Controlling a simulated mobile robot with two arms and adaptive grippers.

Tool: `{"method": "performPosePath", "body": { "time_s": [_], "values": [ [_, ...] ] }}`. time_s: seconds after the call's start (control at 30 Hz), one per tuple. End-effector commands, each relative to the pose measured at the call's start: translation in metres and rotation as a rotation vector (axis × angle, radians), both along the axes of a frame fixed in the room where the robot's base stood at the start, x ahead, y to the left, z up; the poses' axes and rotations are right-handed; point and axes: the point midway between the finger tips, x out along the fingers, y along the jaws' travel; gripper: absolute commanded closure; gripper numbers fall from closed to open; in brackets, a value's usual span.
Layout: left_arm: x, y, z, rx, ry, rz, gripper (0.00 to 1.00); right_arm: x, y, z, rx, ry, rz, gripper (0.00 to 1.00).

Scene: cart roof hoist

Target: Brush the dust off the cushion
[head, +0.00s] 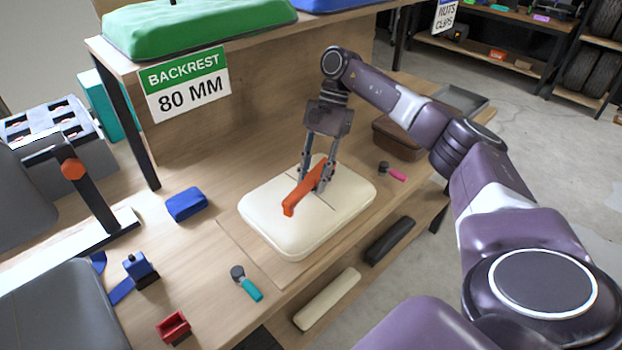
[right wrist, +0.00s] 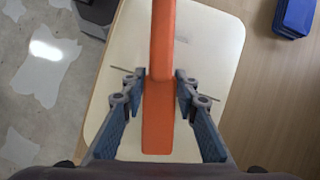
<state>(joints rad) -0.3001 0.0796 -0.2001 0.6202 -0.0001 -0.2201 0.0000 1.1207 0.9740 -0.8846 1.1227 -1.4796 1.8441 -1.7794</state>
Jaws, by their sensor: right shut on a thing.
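The cream cushion (head: 262,213) lies flat on the wooden bench and also fills much of the right wrist view (right wrist: 218,50). A thin dark line runs across its top. My right gripper (head: 318,186) is shut on the long orange brush (head: 297,197), low over the middle of the cushion. In the right wrist view the orange brush (right wrist: 163,40) runs between the two fingers of the right gripper (right wrist: 160,88). Its bristles are hidden, and I cannot tell whether it touches the cushion. I cannot make out dust on the cushion. My left gripper is out of view.
A blue block (head: 187,204), a teal-handled tool (head: 250,287) and a red holder (head: 173,327) lie left of the cushion. A pink-handled tool (head: 393,173) and a brown box (head: 398,140) are behind it. A shelf with a backrest sign (head: 187,84) stands at the back.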

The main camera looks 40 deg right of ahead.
Motion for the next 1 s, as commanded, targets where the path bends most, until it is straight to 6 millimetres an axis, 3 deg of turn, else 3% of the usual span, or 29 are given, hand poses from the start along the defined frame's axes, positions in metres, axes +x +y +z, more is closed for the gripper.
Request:
{"method": "performPosePath", "body": {
  "time_s": [0.27, 1.0],
  "values": [
    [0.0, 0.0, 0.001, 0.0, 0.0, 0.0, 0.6, 0.0, 0.007, 0.0, 0.0, 0.0, 0.002, 0.92],
    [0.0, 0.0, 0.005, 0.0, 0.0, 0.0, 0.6, -0.005, 0.06, 0.0, 0.001, -0.001, 0.003, 0.92]
  ]
}}
